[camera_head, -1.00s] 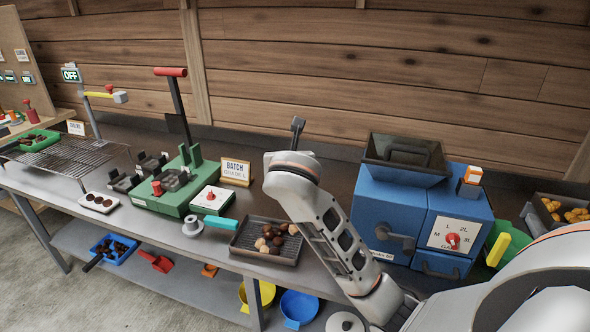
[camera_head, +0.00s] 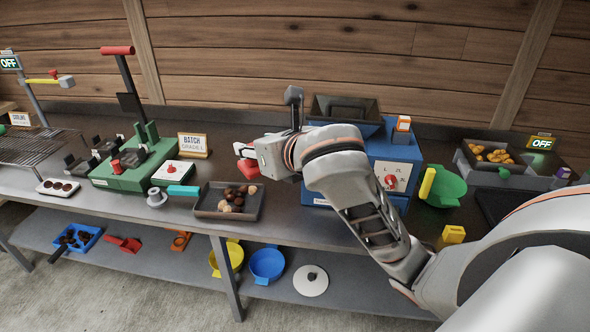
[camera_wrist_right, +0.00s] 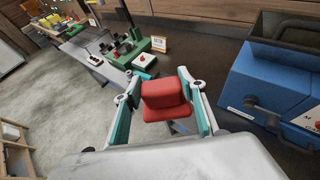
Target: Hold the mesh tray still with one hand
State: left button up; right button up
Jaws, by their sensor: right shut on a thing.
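A dark tray (camera_head: 226,215), which could be the mesh tray, lies near the bench's front edge in the head view, with brown and pale chestnuts in it. A wire mesh rack (camera_head: 28,148) stands at the far left; I cannot tell which the task means. My right gripper (camera_head: 246,158) is above and behind the dark tray, apart from it. In the right wrist view it is shut on a red block-like thing (camera_wrist_right: 166,98), held between the teal finger pads. The underside of the red thing is hidden. My left gripper is not in view.
A blue machine (camera_head: 392,150) with a dark hopper stands behind my right arm. A green device (camera_head: 135,168) and a teal-handled tool (camera_head: 183,191) are left of the dark tray. Coloured bowls stand on the lower shelf.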

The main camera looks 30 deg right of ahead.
aim_at(242, 201)
jog(key=i+j+z, duration=0.1)
jog(key=z, duration=0.4)
jog(key=i+j+z, duration=0.25)
jog(key=z, duration=0.25)
jog(key=i+j+z, duration=0.15)
jog(key=j, duration=0.2)
jog(key=i+j+z, duration=0.2)
jog(key=j, duration=0.2)
jog(key=i+j, duration=0.15)
jog(key=j, duration=0.25)
jog(key=i+j, duration=0.2)
jog(key=j, duration=0.15)
